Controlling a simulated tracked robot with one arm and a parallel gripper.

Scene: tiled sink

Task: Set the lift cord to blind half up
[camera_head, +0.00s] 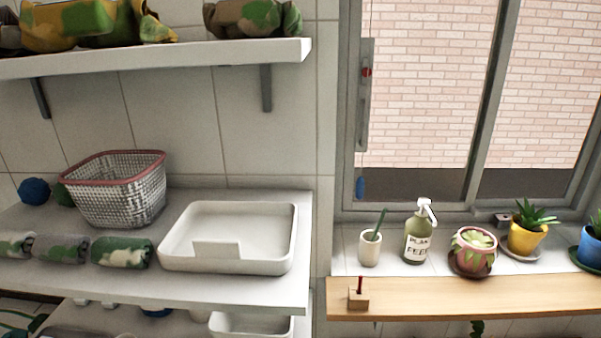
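The lift cord (362,140) hangs as a thin dark line at the left side of the window, with a blue knob (360,187) at its lower end just above the sill. A narrow grey plate (366,110) is behind the cord on the window frame, with a small red piece (367,72) on its upper part. The blind itself does not show; the visible window panes are uncovered. My gripper is not in view.
On the sill are a cup (370,248), a green pump bottle (417,238) and potted plants, including a yellow pot (527,238). A wooden ledge (450,300) with a small red-pegged block (358,297) lies in front. White shelves (230,285) holding a basket (115,190) and tray (228,240) are left.

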